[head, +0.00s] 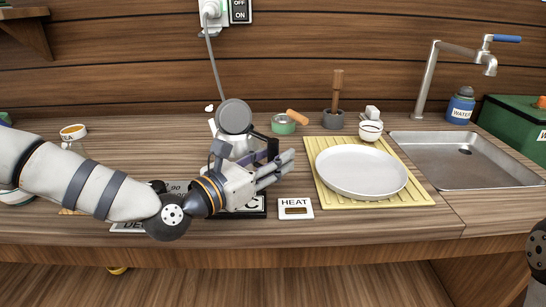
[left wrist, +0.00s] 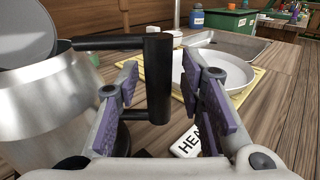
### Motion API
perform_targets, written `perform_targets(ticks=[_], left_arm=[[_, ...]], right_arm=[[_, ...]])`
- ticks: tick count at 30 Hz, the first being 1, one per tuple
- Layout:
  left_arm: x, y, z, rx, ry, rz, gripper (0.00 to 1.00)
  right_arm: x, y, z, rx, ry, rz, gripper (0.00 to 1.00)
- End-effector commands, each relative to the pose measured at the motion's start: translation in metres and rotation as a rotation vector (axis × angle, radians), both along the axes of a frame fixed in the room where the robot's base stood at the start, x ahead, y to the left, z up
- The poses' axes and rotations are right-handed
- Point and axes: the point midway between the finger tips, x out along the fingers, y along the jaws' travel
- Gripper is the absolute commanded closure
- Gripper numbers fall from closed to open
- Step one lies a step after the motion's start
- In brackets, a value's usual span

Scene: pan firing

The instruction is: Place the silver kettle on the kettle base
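The silver kettle (left wrist: 50,105) stands at the left of the left wrist view, with its round lid (left wrist: 22,32) raised and its black handle (left wrist: 158,78) sticking out to the right. In the head view its grey lid (head: 235,117) shows above my left gripper (head: 276,168), which hides much of the body. In the left wrist view my left gripper (left wrist: 165,105) is open, its purple-padded fingers on either side of the handle with gaps. A black plate (head: 258,207) lies partly under the gripper; I cannot tell whether it is the kettle base. My right gripper is out of view.
A HEAT sign (head: 295,208) lies just right of the gripper. A white plate (head: 361,171) rests on a yellow slatted mat (head: 420,196), with a sink (head: 470,165) beyond. A grey cord (head: 215,65) hangs from the wall outlet behind the kettle. Small pots stand at the back.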

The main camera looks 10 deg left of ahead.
Motion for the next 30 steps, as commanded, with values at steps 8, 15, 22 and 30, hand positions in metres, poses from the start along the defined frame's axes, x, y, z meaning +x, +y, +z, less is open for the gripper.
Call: perform_targets(ticks=[8,15,22,30], left_arm=[[0.000,0.000,0.004,0.000,-0.004,0.000,0.62],[-0.035,0.021,0.007,-0.005,-0.002,0.004,0.62],[-0.086,0.048,0.008,-0.005,-0.005,0.005,0.62],[-0.106,0.058,0.005,-0.001,-0.003,0.000,0.62]], right_arm=[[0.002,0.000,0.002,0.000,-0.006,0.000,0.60],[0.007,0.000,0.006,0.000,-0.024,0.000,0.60],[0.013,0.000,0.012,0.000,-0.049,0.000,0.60],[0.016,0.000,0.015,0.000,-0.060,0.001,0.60]])
